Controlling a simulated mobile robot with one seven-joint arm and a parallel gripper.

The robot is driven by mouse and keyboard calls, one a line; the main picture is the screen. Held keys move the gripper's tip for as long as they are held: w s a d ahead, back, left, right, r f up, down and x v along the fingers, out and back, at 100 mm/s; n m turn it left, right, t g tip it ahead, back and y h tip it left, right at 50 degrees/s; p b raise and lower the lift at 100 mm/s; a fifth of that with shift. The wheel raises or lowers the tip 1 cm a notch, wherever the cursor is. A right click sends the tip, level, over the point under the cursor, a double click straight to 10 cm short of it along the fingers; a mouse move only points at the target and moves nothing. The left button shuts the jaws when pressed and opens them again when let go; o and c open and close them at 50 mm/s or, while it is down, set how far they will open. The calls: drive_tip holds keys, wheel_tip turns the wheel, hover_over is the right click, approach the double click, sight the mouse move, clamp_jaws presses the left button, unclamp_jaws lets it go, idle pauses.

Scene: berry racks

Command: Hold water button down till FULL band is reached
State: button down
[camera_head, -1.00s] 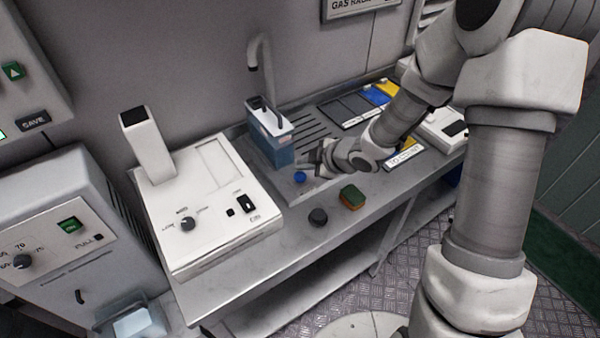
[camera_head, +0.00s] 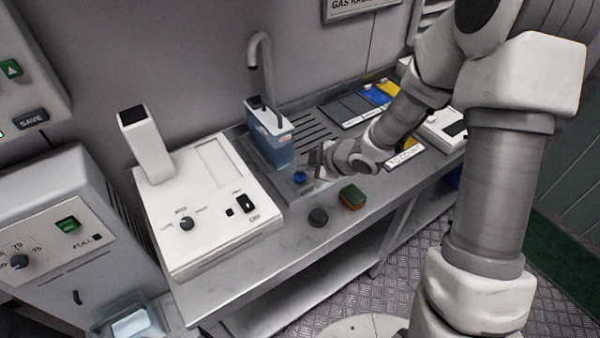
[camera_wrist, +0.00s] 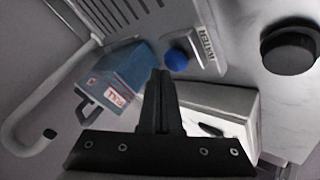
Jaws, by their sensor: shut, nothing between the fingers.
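The blue water button (camera_head: 300,177) sits on the steel counter panel in front of the tank. In the wrist view the button (camera_wrist: 176,60) is beside a WATER label (camera_wrist: 204,44). My gripper (camera_head: 317,160) is shut and empty, close to the button on its right in the head view. In the wrist view its dark fingertips (camera_wrist: 160,75) are near the button; I cannot tell whether they touch it. The clear tank (camera_head: 270,135) stands under the hooked spout (camera_head: 264,60) and holds blue water. A red-and-white FULL mark (camera_wrist: 120,93) shows on it; the exact water level is unclear.
A white machine (camera_head: 210,235) with a tall post stands left of the button. A dark round knob (camera_head: 317,217) and a green-and-orange sponge (camera_head: 352,197) lie near the counter's front edge. Coloured trays (camera_head: 376,95) are at the back right. A drain grille (camera_head: 312,128) lies beside the tank.

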sight(304, 176)
drive_tip(key=shift+f+b, duration=0.45)
drive_tip(key=shift+f, duration=0.1)
idle(1.4)
drive_tip(key=shift+r+p, duration=0.95)
drive_tip(key=shift+r, duration=0.05)
wheel_tip(304, 176, up, 5)
drive_tip(key=p, duration=0.4)
drive_tip(key=shift+p, duration=0.4)
